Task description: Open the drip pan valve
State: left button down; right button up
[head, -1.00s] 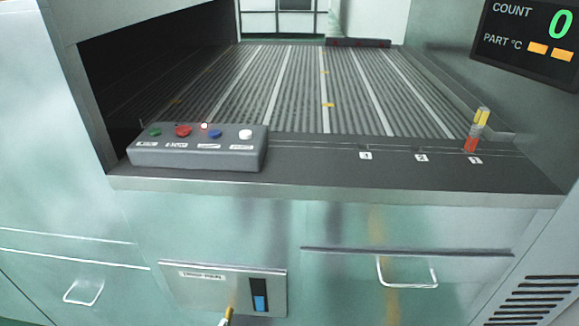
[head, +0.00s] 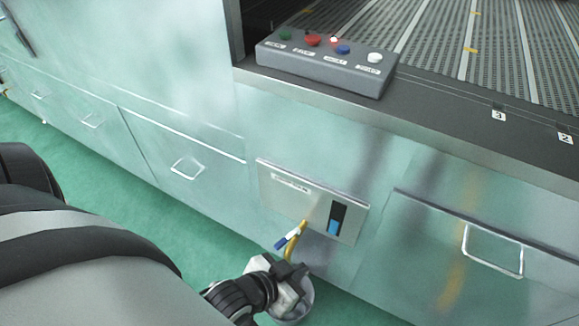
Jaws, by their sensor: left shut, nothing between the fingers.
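The drip pan panel (head: 280,195) is a pale metal plate on the cabinet front with a small label and a level gauge (head: 336,219) showing blue in its lower part. A yellow valve pipe (head: 303,228) comes out of its lower edge and bends down. A blue lever (head: 286,238) with a pale part sticks out to the left of the pipe. My left gripper (head: 291,278) is just below the valve, shut and empty. I cannot tell whether it touches the pipe. My right gripper is out of view.
A light grey round container (head: 300,308) stands below the pipe, partly hidden by my left gripper. A grey button box (head: 325,66) sits on the ledge above. Drawer handles (head: 492,252) stick out on both sides. Green floor (head: 75,165) is clear at left.

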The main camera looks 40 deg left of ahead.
aim_at(296, 233)
jog(key=z, duration=1.05)
jog(key=k, duration=1.4)
jog(key=u, duration=1.25)
